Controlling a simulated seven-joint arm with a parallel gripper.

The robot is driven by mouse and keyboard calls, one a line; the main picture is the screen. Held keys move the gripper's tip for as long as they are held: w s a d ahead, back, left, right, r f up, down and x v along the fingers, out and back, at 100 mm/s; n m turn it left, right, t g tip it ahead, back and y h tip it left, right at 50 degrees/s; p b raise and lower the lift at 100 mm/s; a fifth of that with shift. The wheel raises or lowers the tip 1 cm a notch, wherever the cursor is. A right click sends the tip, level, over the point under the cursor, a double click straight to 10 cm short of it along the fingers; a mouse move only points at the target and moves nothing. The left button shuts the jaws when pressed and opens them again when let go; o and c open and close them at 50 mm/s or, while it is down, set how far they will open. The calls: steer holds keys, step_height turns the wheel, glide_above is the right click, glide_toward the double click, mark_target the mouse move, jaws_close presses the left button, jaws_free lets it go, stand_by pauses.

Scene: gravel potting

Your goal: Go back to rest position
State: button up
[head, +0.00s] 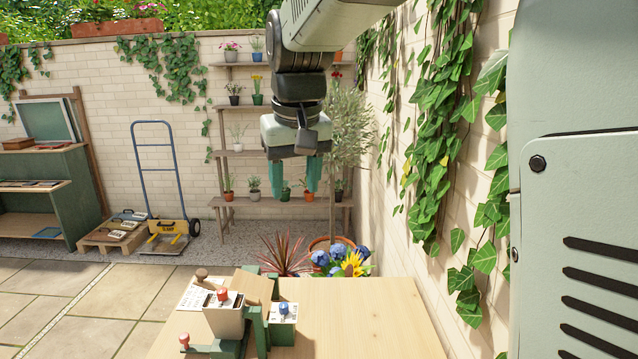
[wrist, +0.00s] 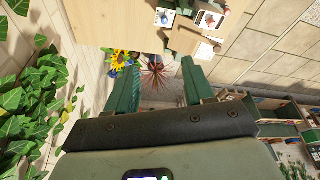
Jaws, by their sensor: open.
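My gripper (head: 311,176) hangs from my arm at the upper middle of the head view, pointing down, with its green fingers apart and nothing between them. It is high above the far edge of the wooden table (head: 360,320) and in front of the plant shelves. In the wrist view my gripper (wrist: 162,85) also shows open, its two green fingers spread, with only the background between them. The wooden table (wrist: 125,25) lies at the top of that view.
A potting device (head: 225,318) with red and blue knobs stands at the table's left. Potted flowers (head: 345,262) are behind the table. An ivy-covered wall (head: 440,130) runs along the right. A hand truck (head: 160,190) stands at the back left. The table's right part is clear.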

steer(key=s+d+r+m+t, duration=0.1)
steer(key=s+d+r+m, duration=0.1)
steer(key=s+d, duration=0.8)
steer(key=s+d+f+m, duration=0.1)
steer(key=s+d+f, duration=0.1)
steer(key=s, duration=0.5)
steer(key=s+d+f+m+t, duration=0.1)
steer(key=s+d+f, duration=0.2)
steer(key=s, duration=0.4)
steer(key=shift+t+h, duration=0.3)
steer(key=shift+h, duration=0.1)
steer(key=shift+o, duration=0.3)
